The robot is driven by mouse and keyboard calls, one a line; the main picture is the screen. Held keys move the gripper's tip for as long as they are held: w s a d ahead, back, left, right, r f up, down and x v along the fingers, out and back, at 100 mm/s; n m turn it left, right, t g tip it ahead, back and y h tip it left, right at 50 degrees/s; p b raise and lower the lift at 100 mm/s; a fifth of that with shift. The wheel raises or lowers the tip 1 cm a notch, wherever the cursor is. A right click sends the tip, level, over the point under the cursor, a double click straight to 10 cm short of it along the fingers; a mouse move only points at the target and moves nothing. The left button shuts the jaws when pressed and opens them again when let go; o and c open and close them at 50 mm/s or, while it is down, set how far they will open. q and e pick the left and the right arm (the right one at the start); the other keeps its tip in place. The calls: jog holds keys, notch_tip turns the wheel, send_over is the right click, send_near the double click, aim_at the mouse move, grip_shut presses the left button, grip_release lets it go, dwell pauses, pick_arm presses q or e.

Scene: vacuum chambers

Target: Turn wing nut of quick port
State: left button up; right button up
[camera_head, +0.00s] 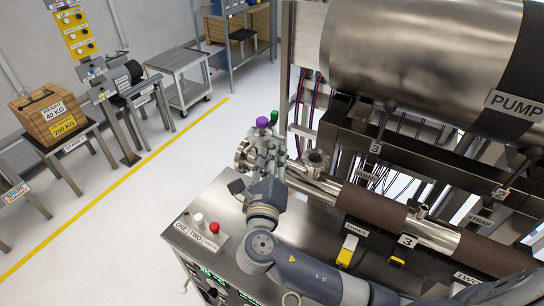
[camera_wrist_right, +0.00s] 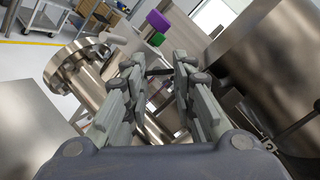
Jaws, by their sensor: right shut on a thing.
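My right gripper (camera_head: 267,156) reaches up to the metal fittings at the left end of the long steel pipe. In the right wrist view its two grey fingers (camera_wrist_right: 162,78) are closed on a small dark bar between their tips, which looks like the wing nut (camera_wrist_right: 158,72) of the quick port. The fingers hide most of the wing nut, so its angle is hard to tell. In the head view the gripper covers it. A round steel flange (camera_head: 243,155) sits just left of the gripper and also shows in the wrist view (camera_wrist_right: 78,72). My left gripper is not in view.
A purple knob (camera_head: 262,122) and a green one (camera_wrist_right: 157,38) stand just beyond the fingers. The large pump cylinder (camera_head: 415,55) is at the upper right. A control panel with a red button (camera_head: 214,227) is below left.

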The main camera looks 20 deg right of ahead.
jog(key=shift+s+a+f+m+t+b, duration=0.1)
jog(key=shift+f+m+t+b, duration=0.2)
jog(key=shift+f+m+b, duration=0.65)
grip_shut()
jog(key=m+b, duration=0.1)
jog(key=m+h+b, duration=0.1)
jog(key=m, duration=0.1)
jog(key=m+b, duration=0.1)
jog(key=shift+r+t+h, duration=0.25)
jog(key=shift+t+h, duration=0.05)
jog(key=shift+h, duration=0.1)
jog(key=shift+r, duration=0.1)
jog(key=o, duration=1.2)
grip_release()
jog(key=shift+c, duration=0.2)
jog(key=shift+o, duration=0.7)
jog(key=shift+w, duration=0.25)
